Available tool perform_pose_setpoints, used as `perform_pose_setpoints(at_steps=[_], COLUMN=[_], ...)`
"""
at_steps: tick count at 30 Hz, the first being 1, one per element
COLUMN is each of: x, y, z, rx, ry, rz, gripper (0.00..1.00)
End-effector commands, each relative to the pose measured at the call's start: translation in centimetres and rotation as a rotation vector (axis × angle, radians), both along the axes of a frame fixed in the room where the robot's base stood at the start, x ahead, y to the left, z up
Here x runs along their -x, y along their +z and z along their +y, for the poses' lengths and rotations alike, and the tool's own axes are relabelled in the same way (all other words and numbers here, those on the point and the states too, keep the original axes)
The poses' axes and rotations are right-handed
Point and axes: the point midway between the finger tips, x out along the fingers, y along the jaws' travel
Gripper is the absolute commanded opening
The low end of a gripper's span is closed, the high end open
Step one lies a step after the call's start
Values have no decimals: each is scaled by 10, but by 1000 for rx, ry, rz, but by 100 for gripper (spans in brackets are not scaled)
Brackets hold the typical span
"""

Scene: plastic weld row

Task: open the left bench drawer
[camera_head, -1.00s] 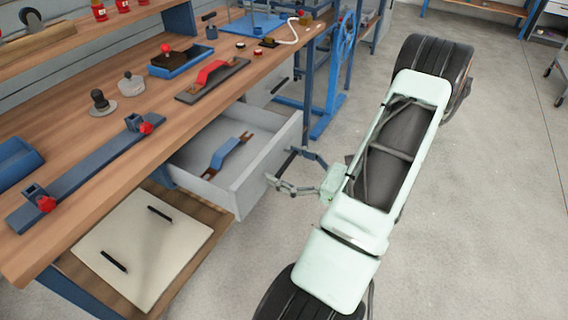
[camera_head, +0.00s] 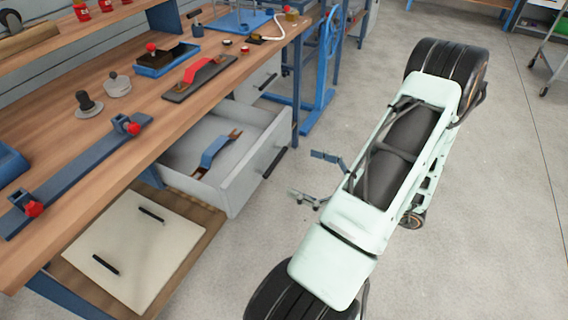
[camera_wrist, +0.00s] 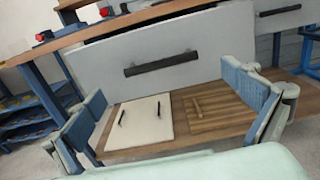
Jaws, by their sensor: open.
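The left bench drawer (camera_head: 243,178) is pulled well out from under the bench. It is light grey, and a blue-handled tool (camera_head: 212,150) lies inside. Its black bar handle (camera_head: 275,163) is on the front face. In the wrist view the drawer front (camera_wrist: 215,55) and its handle (camera_wrist: 160,64) face me, above and between my fingers. My gripper (camera_head: 311,177) is open and empty, to the right of the drawer front and apart from the handle. Its two blue-padded fingers stand wide apart in the wrist view (camera_wrist: 165,98).
A second, closed drawer (camera_head: 262,76) sits farther along the bench. The wooden benchtop (camera_head: 120,100) carries clamps, a red-handled float and a blue tray. A lower shelf holds a cream board (camera_head: 135,250) with two black handles.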

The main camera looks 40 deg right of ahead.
Motion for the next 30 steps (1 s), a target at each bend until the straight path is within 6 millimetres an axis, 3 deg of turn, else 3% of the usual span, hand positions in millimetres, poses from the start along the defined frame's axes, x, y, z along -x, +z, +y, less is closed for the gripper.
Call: perform_pose_setpoints(at_steps=[3,9,30], x=[21,39,40], y=[0,0,1], z=[-8,-14,-13], rx=[1,1,3], ry=[-2,0,9], rz=[1,0,4], gripper=[100,100,100])
